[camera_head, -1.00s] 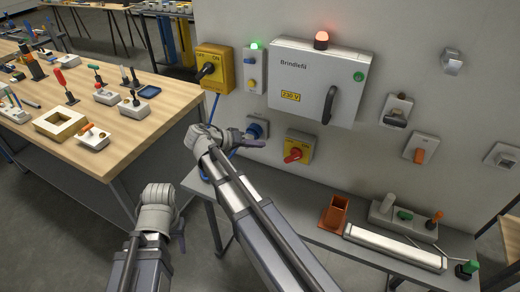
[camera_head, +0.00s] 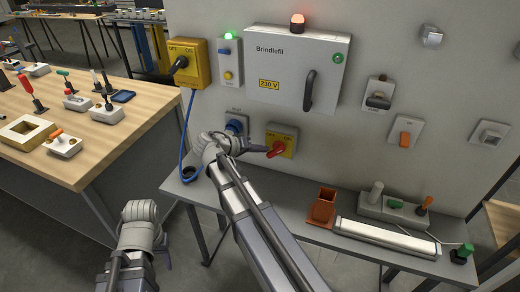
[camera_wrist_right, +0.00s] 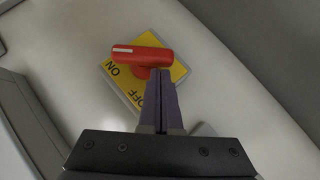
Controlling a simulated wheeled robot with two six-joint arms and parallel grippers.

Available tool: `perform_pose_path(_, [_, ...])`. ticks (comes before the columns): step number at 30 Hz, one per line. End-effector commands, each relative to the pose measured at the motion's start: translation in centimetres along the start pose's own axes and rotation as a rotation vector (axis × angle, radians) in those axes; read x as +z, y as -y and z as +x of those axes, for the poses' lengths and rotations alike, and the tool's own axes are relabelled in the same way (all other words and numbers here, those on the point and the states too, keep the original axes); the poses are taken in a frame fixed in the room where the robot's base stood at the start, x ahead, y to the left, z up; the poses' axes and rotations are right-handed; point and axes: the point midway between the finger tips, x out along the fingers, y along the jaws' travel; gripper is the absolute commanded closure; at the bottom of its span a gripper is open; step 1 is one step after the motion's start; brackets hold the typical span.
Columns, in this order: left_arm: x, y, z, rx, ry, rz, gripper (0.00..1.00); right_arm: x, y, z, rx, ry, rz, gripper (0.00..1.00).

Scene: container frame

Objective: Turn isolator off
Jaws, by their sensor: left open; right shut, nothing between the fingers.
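A yellow switch plate (camera_head: 290,135) with a red rotary handle (camera_head: 277,151) is on the wall panel. In the right wrist view the red handle (camera_wrist_right: 143,57) lies across the yellow plate (camera_wrist_right: 181,70); its white-marked end is by the ON label, with OFF below. My right gripper (camera_head: 266,150) is shut and empty, its tips at the left of the handle. The wrist view shows its fingers (camera_wrist_right: 163,75) just below the handle's crossbar; contact is unclear. My left gripper (camera_head: 140,212) is low at left, away from the wall, its fingertips mostly hidden.
A yellow OFF/ON box (camera_head: 187,64) with a black knob, a grey Brindlefil cabinet (camera_head: 297,45) and a blue socket (camera_head: 236,124) are nearby. A narrow grey shelf (camera_head: 300,220) below holds an orange holder (camera_head: 322,207). A wooden bench (camera_head: 110,150) stands left.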

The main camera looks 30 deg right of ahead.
Motion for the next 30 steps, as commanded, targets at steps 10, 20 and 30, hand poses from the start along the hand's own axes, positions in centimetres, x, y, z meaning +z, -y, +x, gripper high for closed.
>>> perform_pose_path(10, [0.0, -0.1, 0.6, 0.000, 0.000, 0.000, 0.50, 0.1, 0.3, 0.1, 0.019, -0.001, -0.020, 1.00])
perform_pose_path(20, [-0.1, -0.1, 1.1, 0.000, 0.000, 0.000, 0.50, 0.1, 0.3, 0.2, 0.043, -0.001, -0.045, 1.00])
perform_pose_path(30, [-0.1, -0.2, 1.6, 0.000, 0.000, 0.000, 0.50, 0.1, 0.4, 0.4, 0.067, -0.002, -0.067, 1.00])
